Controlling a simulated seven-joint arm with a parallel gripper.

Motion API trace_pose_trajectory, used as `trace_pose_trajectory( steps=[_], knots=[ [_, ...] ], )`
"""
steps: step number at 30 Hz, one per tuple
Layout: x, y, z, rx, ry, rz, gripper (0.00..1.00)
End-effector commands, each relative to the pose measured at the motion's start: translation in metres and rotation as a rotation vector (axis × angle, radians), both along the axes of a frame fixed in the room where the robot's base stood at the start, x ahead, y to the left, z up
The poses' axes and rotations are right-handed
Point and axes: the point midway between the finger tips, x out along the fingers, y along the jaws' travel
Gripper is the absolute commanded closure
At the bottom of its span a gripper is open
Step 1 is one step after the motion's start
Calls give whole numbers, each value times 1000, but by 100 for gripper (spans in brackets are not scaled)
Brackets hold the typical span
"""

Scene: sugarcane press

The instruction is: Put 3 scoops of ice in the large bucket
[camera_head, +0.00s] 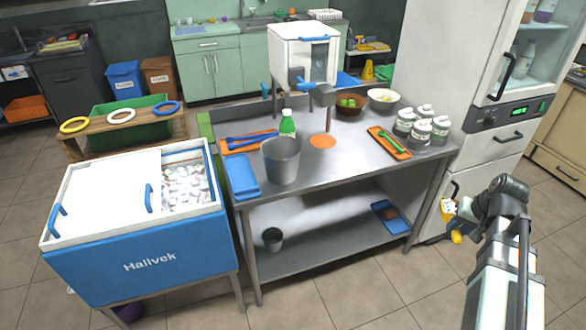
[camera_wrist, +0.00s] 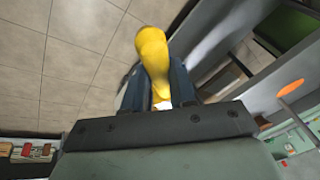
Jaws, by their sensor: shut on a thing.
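The large grey bucket (camera_head: 281,162) stands upright on the steel table, and its inside bottom is hidden. The blue and white ice chest (camera_head: 140,262) stands left of the table. Its right part is open and shows white ice (camera_head: 186,186). My gripper (camera_head: 455,218) is at the right, beyond the table's right end and far from bucket and chest. It is shut on a yellow object (camera_wrist: 152,55), which also shows in the head view (camera_head: 456,237). The object looks like a scoop, but its full shape is unclear. I cannot tell whether it holds anything.
A small dark bucket (camera_head: 272,238) is on the lower shelf. A tall white fridge (camera_head: 470,90) stands at the right.

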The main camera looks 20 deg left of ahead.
Motion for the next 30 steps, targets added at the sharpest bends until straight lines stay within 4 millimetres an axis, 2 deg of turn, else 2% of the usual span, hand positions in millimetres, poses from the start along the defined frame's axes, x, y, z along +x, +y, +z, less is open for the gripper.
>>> trace_pose_trajectory(
  steps=[5,8,11,21,30],
  knots=[
    [2,3,1,1,-1,6,100],
    [8,15,4,1,-3,26,100],
    [17,36,11,2,-7,62,100],
    [44,143,42,9,-20,237,100],
    [51,246,72,16,-33,393,100]
  ],
)
